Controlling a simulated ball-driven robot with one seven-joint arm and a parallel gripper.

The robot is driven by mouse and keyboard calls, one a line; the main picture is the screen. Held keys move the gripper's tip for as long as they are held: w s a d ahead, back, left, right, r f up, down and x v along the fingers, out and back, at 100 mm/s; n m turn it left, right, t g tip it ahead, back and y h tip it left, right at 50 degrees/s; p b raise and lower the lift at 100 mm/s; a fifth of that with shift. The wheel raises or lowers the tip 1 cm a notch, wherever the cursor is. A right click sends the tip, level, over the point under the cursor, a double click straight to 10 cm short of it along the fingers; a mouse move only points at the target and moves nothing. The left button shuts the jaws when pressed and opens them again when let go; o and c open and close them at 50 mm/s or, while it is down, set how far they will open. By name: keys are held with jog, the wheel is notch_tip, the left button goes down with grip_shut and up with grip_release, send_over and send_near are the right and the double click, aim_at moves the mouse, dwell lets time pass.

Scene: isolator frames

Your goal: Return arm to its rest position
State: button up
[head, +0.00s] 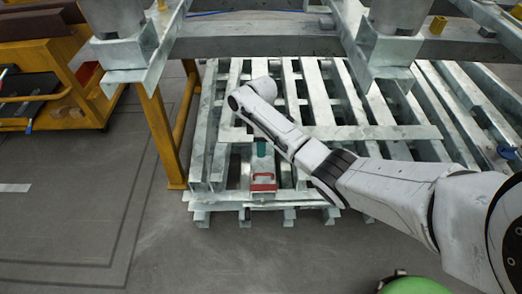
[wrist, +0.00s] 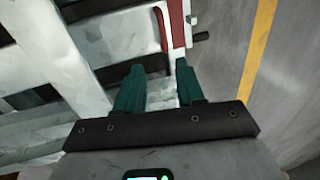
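My white arm (head: 390,190) reaches from the right edge of the head view across to the galvanised metal rack. Its far end bends down at the upper left, near the rack's slats. My gripper (wrist: 158,68) shows in the wrist view with two teal fingers spread apart and nothing clearly between them. In the head view a teal part, which looks like the fingers, shows just above a red-edged fitting (head: 263,183). The red-edged fitting also shows just beyond the fingertips in the wrist view (wrist: 172,25). I cannot tell whether the fingers touch it.
The slatted metal rack (head: 390,133) fills the middle and right. A grey beam with metal brackets (head: 135,55) crosses above it. A yellow post (head: 160,130) and an orange cart (head: 85,85) stand at left. Grey floor (head: 150,245) is clear in front. A green rounded object (head: 415,286) shows at the bottom.

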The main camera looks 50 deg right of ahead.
jog(key=shift+a+r, duration=0.1)
dwell(0.6)
jog(key=s+a+f+m+t, duration=0.1)
jog(key=s+a+f+m, duration=0.15)
jog(key=a, duration=1.45)
jog(key=s+a+r+m+t, duration=0.1)
jog(key=s+a+m, duration=0.1)
jog(key=s, duration=0.6)
jog(key=s+a+r+m, duration=0.1)
jog(key=s+a+m, duration=0.15)
jog(key=s, duration=0.45)
jog(key=s+d+r+m+h, duration=0.1)
jog(key=s+d+r+h, duration=0.2)
jog(key=s, duration=0.5)
notch_tip(320, 180, up, 30)
jog(key=y+p, duration=0.1)
jog(key=p, duration=2.8)
jog(key=shift+r, duration=0.25)
jog(key=shift+w+d, duration=0.1)
jog(key=shift+d, duration=0.05)
